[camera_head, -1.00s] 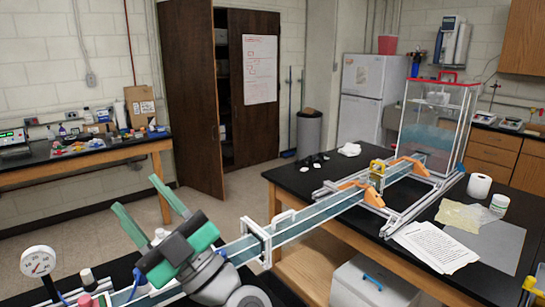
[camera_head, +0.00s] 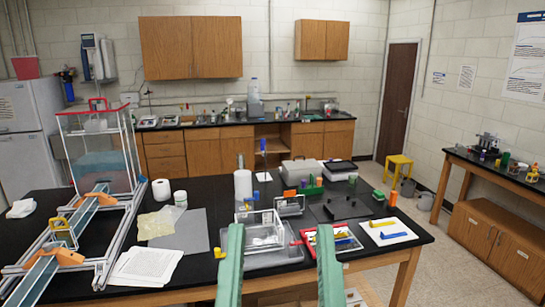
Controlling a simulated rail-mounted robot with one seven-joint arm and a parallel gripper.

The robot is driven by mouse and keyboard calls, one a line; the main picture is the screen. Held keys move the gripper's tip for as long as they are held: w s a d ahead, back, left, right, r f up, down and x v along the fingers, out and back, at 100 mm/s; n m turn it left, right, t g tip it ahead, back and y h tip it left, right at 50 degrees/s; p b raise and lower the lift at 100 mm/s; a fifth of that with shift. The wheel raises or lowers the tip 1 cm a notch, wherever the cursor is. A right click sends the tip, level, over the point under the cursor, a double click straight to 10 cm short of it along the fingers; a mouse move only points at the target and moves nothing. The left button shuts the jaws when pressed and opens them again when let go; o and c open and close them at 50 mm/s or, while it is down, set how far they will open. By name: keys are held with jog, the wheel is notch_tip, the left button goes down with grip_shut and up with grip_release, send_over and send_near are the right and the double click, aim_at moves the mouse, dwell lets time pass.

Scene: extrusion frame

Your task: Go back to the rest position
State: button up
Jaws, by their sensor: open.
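My gripper (camera_head: 280,262) shows at the bottom middle of the head view. Its two long green fingers point away from me, are spread wide apart, and hold nothing. They appear in front of the near edge of the black-topped table (camera_head: 190,287). The gripper's palm and the rest of my arm are below the picture. A clear box (camera_head: 262,232) on a tray shows beyond and between the fingertips. I cannot tell how high the fingers are above the table.
At left is the extrusion frame (camera_head: 112,240) with a clear tank (camera_head: 100,160). Papers (camera_head: 146,266), a red-rimmed tray (camera_head: 332,241) and a white board (camera_head: 388,231) with small parts lie on the table. Open floor (camera_head: 460,275) is at right. A yellow stool (camera_head: 398,168) stands behind.

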notch_tip(320, 180, up, 14)
jog(key=p, duration=1)
jog(key=shift+a+r, duration=0.1)
dwell(1.5)
